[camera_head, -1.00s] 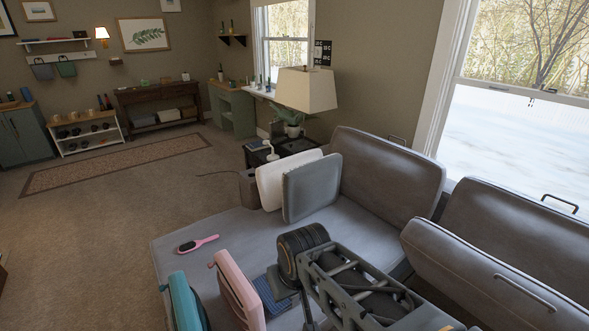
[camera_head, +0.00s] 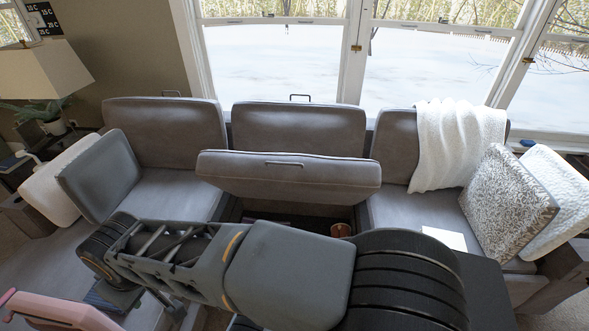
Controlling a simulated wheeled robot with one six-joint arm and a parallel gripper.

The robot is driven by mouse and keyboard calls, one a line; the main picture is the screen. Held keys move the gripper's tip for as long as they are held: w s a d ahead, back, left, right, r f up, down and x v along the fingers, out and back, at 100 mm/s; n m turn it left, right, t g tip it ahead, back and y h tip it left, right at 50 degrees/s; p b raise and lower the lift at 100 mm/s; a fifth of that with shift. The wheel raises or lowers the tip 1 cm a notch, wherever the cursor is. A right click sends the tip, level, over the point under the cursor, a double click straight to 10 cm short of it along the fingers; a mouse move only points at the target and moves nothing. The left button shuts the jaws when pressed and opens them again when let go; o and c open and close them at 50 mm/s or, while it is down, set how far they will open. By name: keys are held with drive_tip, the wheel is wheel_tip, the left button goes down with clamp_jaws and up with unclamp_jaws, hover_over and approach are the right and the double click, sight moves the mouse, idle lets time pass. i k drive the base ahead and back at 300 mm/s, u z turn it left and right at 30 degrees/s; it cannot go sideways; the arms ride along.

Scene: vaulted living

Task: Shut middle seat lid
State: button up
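The middle seat lid (camera_head: 290,174) of the grey sofa is raised and tilted up in front of the middle backrest (camera_head: 298,127). A metal handle (camera_head: 284,163) sits near its upper edge. Below it the storage opening (camera_head: 262,214) is dark, with a round brown item (camera_head: 341,230) partly visible inside. My arm crosses the lower part of the view in front of the opening and hides much of it. My gripper cannot be made out.
Left and right seats (camera_head: 420,214) are flat. Grey (camera_head: 99,176) and white cushions lean at the left end; a patterned cushion (camera_head: 508,201), a white cushion (camera_head: 559,203) and a white throw (camera_head: 457,144) are at the right. A pink object (camera_head: 58,313) is at lower left.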

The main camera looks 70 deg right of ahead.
sight(296, 178)
drive_tip(key=z, duration=3.6)
drive_tip(key=k, duration=1.05)
drive_tip(key=u, duration=0.95)
drive_tip(key=i, duration=1)
drive_tip(key=z, duration=0.05)
drive_tip(key=k, duration=0.5)
drive_tip(key=z, duration=0.4)
drive_tip(key=i, duration=0.85)
drive_tip(key=u, duration=1.3)
